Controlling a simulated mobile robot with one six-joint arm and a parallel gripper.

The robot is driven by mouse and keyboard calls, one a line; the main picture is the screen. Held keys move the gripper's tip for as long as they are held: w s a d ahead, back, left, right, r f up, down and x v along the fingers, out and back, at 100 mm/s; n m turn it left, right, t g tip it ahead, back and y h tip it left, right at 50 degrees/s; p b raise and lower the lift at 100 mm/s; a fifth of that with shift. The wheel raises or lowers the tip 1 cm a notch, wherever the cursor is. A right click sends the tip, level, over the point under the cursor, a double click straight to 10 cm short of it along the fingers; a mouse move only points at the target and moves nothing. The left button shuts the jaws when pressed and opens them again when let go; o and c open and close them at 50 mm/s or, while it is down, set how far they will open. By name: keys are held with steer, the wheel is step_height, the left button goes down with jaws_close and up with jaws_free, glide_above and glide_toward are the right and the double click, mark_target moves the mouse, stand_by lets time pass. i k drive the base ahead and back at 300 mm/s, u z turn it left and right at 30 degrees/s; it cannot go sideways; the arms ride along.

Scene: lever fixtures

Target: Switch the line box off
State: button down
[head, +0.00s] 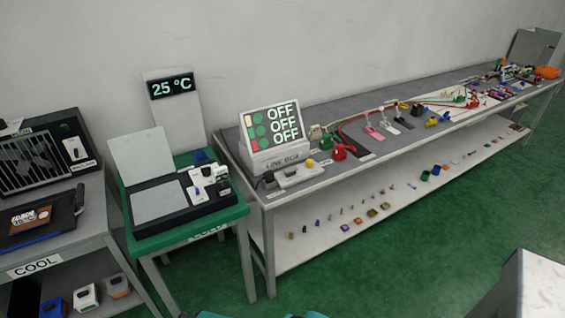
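The line box (271,160) is a white box with a tilted face, standing at the left end of the long grey table. Its display shows three rows, each reading OFF, with a green round mark beside each. Small pale and reddish parts run along the left edge of the face; they are too small to tell their positions. A white block (290,177) with a yellow knob (310,163) sits in front of the box. My gripper is not in view.
The long table (370,152) carries red and green pieces, cables and pink and black fixtures to the right. A green table (180,230) with a scale-like device stands left, beside a grey COOL bench (90,238). Green floor (400,260) is open in front.

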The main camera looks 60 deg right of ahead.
mark_target(288, 171)
steer(key=z, duration=0.3)
steer(key=k, duration=0.2)
steer(key=u, duration=2.9)
steer(key=k, duration=1.05)
steer(key=z, duration=1)
